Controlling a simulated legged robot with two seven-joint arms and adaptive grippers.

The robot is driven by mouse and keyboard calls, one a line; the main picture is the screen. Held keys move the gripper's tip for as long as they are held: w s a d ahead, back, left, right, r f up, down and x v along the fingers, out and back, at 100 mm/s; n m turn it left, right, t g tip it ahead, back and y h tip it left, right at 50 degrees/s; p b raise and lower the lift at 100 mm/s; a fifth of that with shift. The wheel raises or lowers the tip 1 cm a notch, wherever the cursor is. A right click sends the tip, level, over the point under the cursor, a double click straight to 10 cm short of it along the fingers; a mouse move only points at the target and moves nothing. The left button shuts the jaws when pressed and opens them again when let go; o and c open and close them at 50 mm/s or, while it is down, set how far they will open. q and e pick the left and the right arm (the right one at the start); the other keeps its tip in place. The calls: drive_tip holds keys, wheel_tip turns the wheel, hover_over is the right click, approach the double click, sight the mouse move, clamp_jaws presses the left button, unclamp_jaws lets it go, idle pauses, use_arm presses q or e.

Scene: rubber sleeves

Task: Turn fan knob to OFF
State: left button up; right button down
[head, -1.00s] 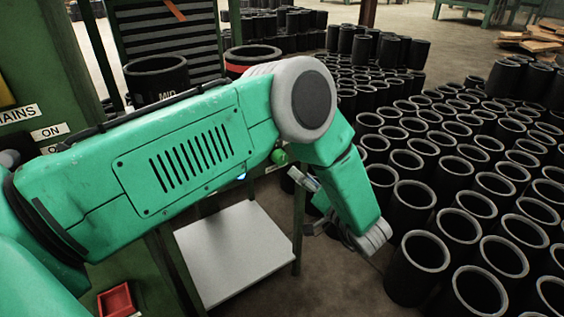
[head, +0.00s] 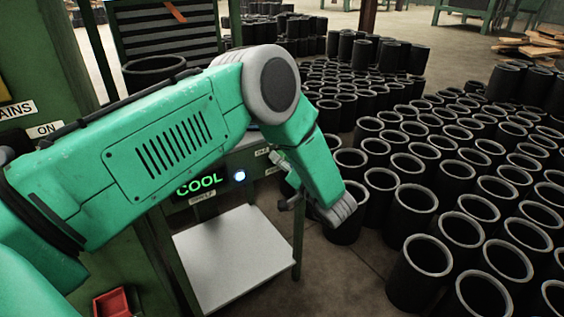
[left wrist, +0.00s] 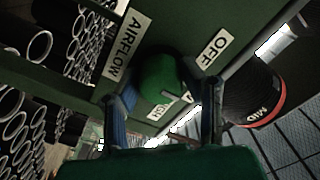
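The fan knob (left wrist: 163,78) is a round green knob on a green panel in the left wrist view, between the AIRFLOW label (left wrist: 126,47) and the OFF label (left wrist: 214,52). My left gripper (left wrist: 165,108) is open, with one finger on each side just in front of the knob. I cannot tell whether either finger touches it. In the head view the left gripper (head: 284,180) is small and partly hidden by my forearm, beside the panel's right end. The knob's pointer is not clear. My right gripper is not in view.
A lit COOL display (head: 200,185) and a glowing round button (head: 240,176) are on the panel front. A pale shelf (head: 235,255) sits below. Many black sleeves (head: 410,210) stand on the floor at right. A red tray (head: 115,303) is at lower left.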

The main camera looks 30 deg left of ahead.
use_arm(q)
drive_tip(key=c, duration=0.3)
drive_tip(key=n+p, duration=0.1)
drive_tip(key=n, duration=0.3)
drive_tip(key=shift+d, duration=0.1)
drive_tip(key=shift+f+n+p, duration=0.15)
drive_tip(key=shift+n+p, duration=0.45)
drive_tip(key=shift+n, duration=1.8)
drive_tip(key=o, duration=1.1)
drive_tip(key=shift+w, duration=0.1)
